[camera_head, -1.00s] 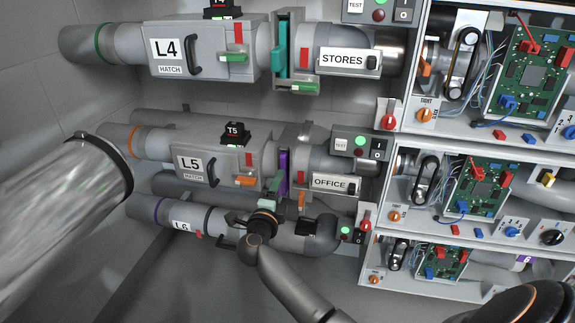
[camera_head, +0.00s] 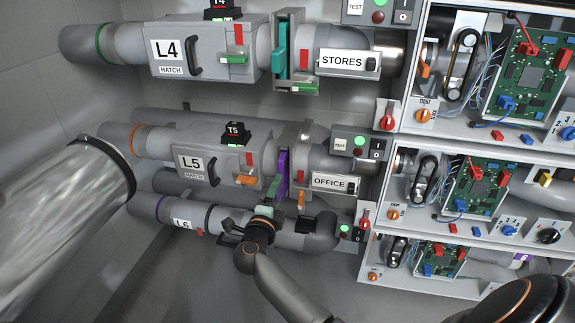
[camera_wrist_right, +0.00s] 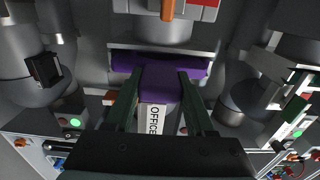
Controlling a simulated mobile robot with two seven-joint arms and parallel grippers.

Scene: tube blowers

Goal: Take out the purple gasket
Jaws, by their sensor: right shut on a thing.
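The purple gasket (camera_head: 282,172) stands in the slot of the grey flange housing (camera_head: 300,138) on the L5 line, between the L5 hatch box (camera_head: 208,166) and the OFFICE pipe. In the right wrist view, the purple gasket (camera_wrist_right: 160,78) shows as a wide bar with a tab towards me. My right gripper (camera_head: 272,197) reaches up to it from below. In the right wrist view, the two dark green fingers of my right gripper (camera_wrist_right: 161,98) close on either side of the tab. How far the gasket sits inside the slot is hidden. My left gripper is out of view.
The L4 line with a teal gasket (camera_head: 279,62) runs above. The L6 pipe (camera_head: 175,212) runs below, close to my right wrist. Cabinets with circuit boards (camera_head: 475,188) stand at the right. An orange lever (camera_head: 301,199) hangs beside the gasket.

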